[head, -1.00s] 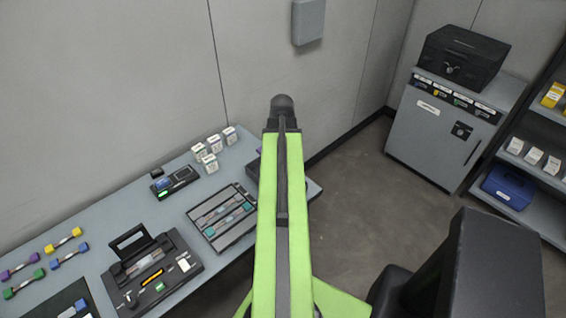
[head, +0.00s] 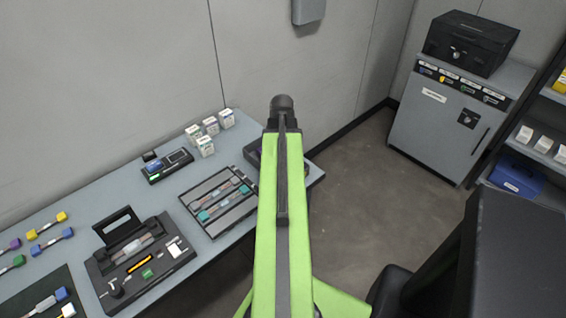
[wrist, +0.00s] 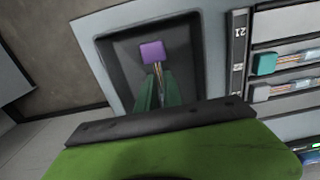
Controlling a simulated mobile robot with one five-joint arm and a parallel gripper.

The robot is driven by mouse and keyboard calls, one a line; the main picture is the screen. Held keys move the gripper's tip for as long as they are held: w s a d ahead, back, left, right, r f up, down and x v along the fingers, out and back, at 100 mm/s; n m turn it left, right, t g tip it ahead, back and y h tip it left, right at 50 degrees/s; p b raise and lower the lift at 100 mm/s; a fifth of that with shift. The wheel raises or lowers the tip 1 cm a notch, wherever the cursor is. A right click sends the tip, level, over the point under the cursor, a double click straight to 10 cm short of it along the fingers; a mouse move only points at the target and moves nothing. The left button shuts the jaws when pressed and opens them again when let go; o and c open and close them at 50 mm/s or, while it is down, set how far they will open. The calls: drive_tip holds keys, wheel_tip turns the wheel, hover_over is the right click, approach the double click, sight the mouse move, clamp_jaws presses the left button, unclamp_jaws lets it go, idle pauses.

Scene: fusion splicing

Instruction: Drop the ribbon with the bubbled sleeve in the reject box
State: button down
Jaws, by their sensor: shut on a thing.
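My gripper (wrist: 157,92), with green fingers, is shut on a ribbon (wrist: 160,70) with a purple end block (wrist: 153,52) in the wrist view. The block points away from the fingers, over the inside of a dark open box (wrist: 112,62). I cannot tell whether it touches the bottom. The ribbon's sleeve is hidden, so no bubble shows. In the head view my arm hides the gripper and much of the box (head: 253,146) at the bench's right end.
A tray (head: 236,224) of ribbons with teal and grey ends lies left of the box. The splicer (head: 120,262), a small device (head: 167,165) and white cartons (head: 205,147) share the bench (head: 110,190). A grey cabinet (head: 436,130) stands right, across open floor.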

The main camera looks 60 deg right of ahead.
drive_tip(key=c, duration=1.4)
unclamp_jaws()
drive_tip(key=shift+c, duration=0.2)
wheel_tip(320, 180, up, 17)
drive_tip(key=p, duration=1.7)
drive_tip(key=shift+r+p, duration=0.2)
drive_tip(key=shift+p, duration=0.1)
